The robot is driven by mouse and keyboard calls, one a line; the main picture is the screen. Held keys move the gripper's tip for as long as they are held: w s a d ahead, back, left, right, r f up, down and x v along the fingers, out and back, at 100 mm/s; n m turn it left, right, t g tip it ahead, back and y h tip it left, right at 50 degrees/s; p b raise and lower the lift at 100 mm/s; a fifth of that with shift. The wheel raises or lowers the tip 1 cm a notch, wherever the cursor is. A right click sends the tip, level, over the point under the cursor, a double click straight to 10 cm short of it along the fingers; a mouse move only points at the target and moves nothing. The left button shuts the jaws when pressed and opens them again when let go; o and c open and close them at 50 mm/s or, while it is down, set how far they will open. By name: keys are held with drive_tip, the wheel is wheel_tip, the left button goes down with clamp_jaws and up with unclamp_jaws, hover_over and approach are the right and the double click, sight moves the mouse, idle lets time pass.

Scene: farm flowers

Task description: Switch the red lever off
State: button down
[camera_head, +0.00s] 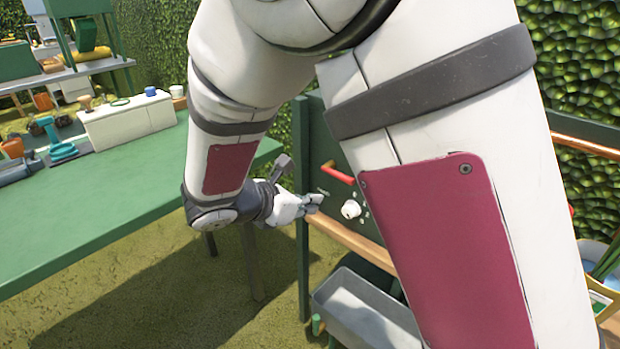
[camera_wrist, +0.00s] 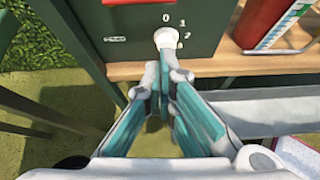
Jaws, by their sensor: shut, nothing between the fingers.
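The red lever (camera_head: 338,172) is mounted on the dark green panel (camera_head: 325,145), above the white knob (camera_head: 350,209). In the wrist view only the lower edge of a red part, seemingly the lever, shows at the top (camera_wrist: 135,2). My gripper (camera_head: 314,201) is shut and empty, in front of the panel, below and left of the lever and apart from it. In the wrist view my gripper's fingertips (camera_wrist: 163,74) point at the knob (camera_wrist: 166,38), just below it. I cannot tell whether they touch the knob. My arm hides the panel's right part.
A wooden ledge (camera_head: 350,240) runs below the panel, with a grey tray (camera_head: 365,310) lower down. A green table (camera_head: 90,215) with a white box (camera_head: 128,122) stands left. A red object (camera_wrist: 270,20) stands right of the panel. Grass lies open below.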

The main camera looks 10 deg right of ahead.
drive_tip(key=shift+w+a+f+n, duration=0.4)
drive_tip(key=shift+f, duration=0.25)
drive_tip(key=b+x, duration=0.4)
drive_tip(key=x, duration=0.6)
drive_tip(key=r, duration=0.4)
drive_tip(key=shift+w+d+r, duration=0.1)
drive_tip(key=shift+w+d, duration=0.25)
drive_tip(key=shift+r+p, duration=0.15)
drive_tip(key=shift+p, duration=0.3)
